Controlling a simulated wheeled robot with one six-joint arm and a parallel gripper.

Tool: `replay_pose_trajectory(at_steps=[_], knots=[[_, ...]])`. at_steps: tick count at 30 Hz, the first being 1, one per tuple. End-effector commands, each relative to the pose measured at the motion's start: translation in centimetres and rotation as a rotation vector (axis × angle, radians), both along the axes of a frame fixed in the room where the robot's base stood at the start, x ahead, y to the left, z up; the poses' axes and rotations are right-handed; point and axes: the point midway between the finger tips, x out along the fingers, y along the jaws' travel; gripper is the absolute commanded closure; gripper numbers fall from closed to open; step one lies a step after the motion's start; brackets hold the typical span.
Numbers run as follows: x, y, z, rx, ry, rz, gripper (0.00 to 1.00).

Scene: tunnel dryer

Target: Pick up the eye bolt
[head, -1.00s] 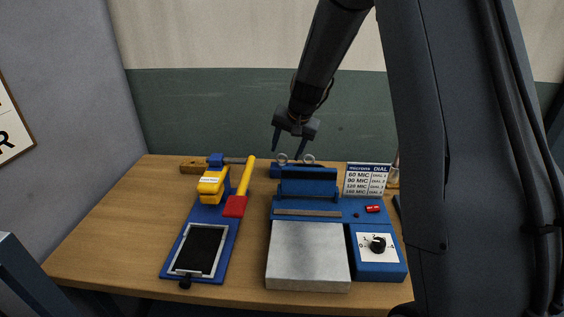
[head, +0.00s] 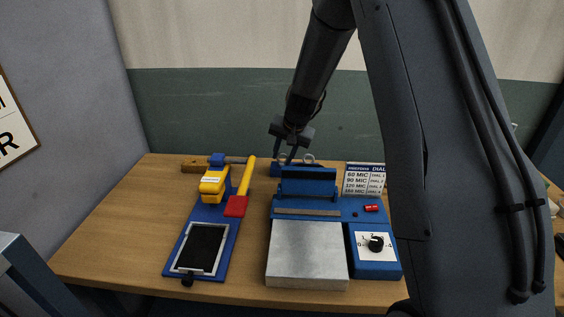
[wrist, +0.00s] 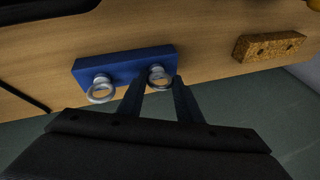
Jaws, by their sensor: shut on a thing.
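Two silver eye bolts stand in a blue block (wrist: 125,66) at the back of the table. My gripper (wrist: 159,82) reaches down from above with its fingers on either side of one eye bolt (wrist: 159,70), shut on it. This is the left one in the head view, where my gripper (head: 284,158) partly covers it. The held eye bolt still sits at the block. The other eye bolt (wrist: 100,91) stands free beside it; its ring also shows in the head view (head: 309,157).
A blue machine with a grey plate (head: 306,255) and dial (head: 375,242) stands in front of the block, with a settings sign (head: 364,179) at right. A yellow and blue press (head: 212,180) and red-yellow paddle (head: 237,205) are at left. A cork-like block (wrist: 270,45) lies nearby.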

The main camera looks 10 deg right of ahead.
Motion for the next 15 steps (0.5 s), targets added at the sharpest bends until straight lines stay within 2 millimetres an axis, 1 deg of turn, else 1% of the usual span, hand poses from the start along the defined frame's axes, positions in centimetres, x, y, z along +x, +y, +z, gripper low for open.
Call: replay_pose_trajectory(at_steps=[5, 8, 11, 15], knots=[[0.1, 0.0, 0.3, 0.000, -0.002, 0.001, 0.92], [0.1, 0.0, 1.2, 0.000, -0.003, 0.002, 0.92], [0.1, 0.0, 2.9, -0.001, -0.005, 0.001, 0.92], [0.2, 0.0, 5.7, -0.001, -0.006, 0.001, 0.92]])
